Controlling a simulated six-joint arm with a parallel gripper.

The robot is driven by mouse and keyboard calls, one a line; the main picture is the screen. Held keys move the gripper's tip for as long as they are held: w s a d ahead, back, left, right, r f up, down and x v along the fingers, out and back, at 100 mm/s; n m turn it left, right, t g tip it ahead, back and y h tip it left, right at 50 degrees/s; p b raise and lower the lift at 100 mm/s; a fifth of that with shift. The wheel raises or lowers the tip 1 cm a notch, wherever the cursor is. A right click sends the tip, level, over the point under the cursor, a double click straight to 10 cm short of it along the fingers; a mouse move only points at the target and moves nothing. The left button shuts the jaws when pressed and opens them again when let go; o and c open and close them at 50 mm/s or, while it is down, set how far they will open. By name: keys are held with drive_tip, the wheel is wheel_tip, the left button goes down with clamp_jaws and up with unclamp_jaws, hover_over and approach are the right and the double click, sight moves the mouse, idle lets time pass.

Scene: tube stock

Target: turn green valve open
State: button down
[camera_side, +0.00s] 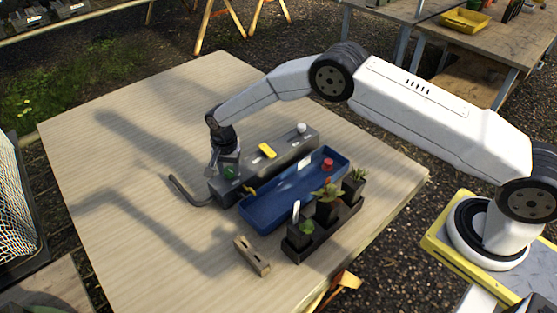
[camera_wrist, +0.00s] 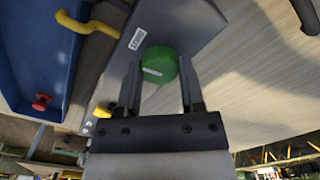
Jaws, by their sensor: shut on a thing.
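The green valve (camera_wrist: 159,65) is a round knob with a pale mark on top, at one end of a dark grey manifold block (camera_side: 285,150). In the side view the green valve (camera_side: 230,173) shows just below my gripper (camera_side: 226,172), at the block's left end. In the wrist view my gripper (camera_wrist: 160,85) has one finger on each side of the green knob and is shut on it. The fingers partly cover the knob's sides.
A yellow valve (camera_side: 267,150) and a white valve (camera_side: 302,128) sit farther along the block. A blue tray (camera_side: 268,218) with a red knob (camera_side: 328,164) lies alongside, then a dark planter (camera_side: 318,235) with small plants. A wooden piece (camera_side: 252,256) lies in front. The table's left side is clear.

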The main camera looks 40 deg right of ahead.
sight(229, 170)
drive_tip(key=n, duration=0.8)
drive_tip(key=shift+n, duration=0.3)
drive_tip(key=n, duration=0.4)
drive_tip(key=shift+n, duration=0.3)
drive_tip(key=shift+s+f+n, duration=0.1)
drive_tip(key=shift+n, duration=1.5)
drive_tip(key=shift+c, duration=1.1)
unclamp_jaws()
drive_tip(key=shift+r, duration=3.95)
